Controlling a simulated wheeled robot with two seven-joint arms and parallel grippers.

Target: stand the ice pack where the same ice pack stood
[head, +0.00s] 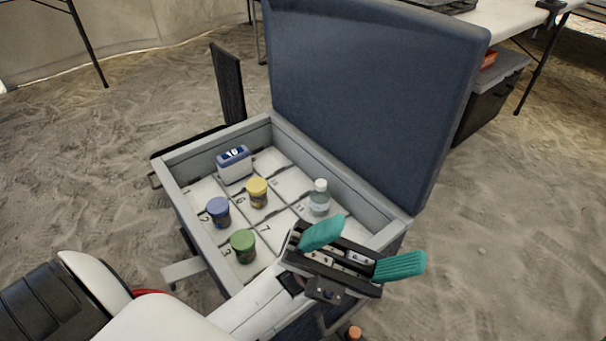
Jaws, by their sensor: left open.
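A blue and white block marked with a number, which looks like the ice pack (234,165), stands in the back left part of the open cooler (183,203). The cooler's floor is divided into numbered cells. My left gripper (361,249) is over the cooler's right front corner. Its teal fingers are wide apart with nothing between them. It is well to the right of the ice pack and does not touch it. The gripper and forearm hide the cooler's front right cells. My right gripper is not in view.
Jars with blue (218,208), yellow (257,188) and green (243,242) lids and a clear white-capped bottle (319,199) stand in the cooler. Its raised lid (370,95) blocks the back. A small orange-topped thing (355,332) shows at the bottom edge.

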